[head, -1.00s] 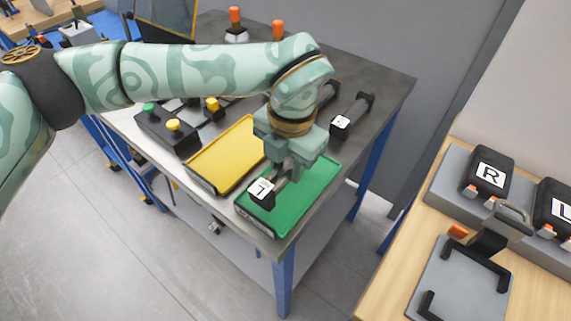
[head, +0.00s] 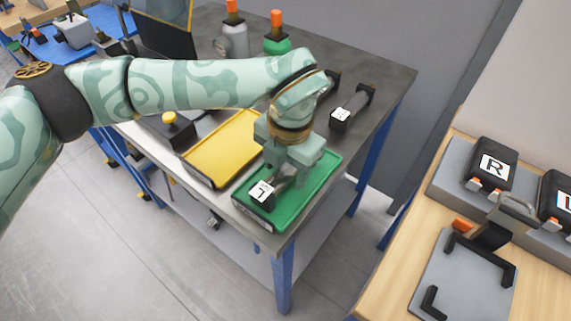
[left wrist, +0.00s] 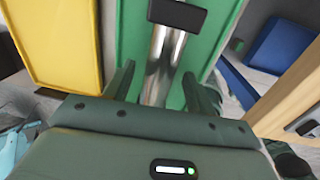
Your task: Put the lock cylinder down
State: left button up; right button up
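The lock cylinder is a shiny metal bar with black end blocks, one bearing a white label (head: 262,191). It lies in the green tray (head: 240,205) at the table's front right corner, and its bare metal shows in the left wrist view (left wrist: 163,60). My left gripper (head: 287,180) is low over the tray with its fingers on either side of the bar. In the left wrist view green tray shows between the fingers (left wrist: 157,85) and the bar, so the gripper looks open. The gripper hides part of the bar in the head view. My right gripper is not in view.
A yellow tray (head: 190,173) lies left of the green one. Similar black-ended bars (head: 352,107) lie behind it. A black box with a yellow button (head: 170,118) and orange-topped items (head: 277,20) stand farther back. A wooden bench (head: 395,250) is at right.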

aim_at(289, 173)
pick_arm(q)
notch_tip(289, 173, up, 12)
jog(key=p, duration=0.3)
jog(key=shift+s+d+r, duration=0.15)
jog(key=shift+s+d, duration=0.1)
jog(key=shift+d, duration=0.1)
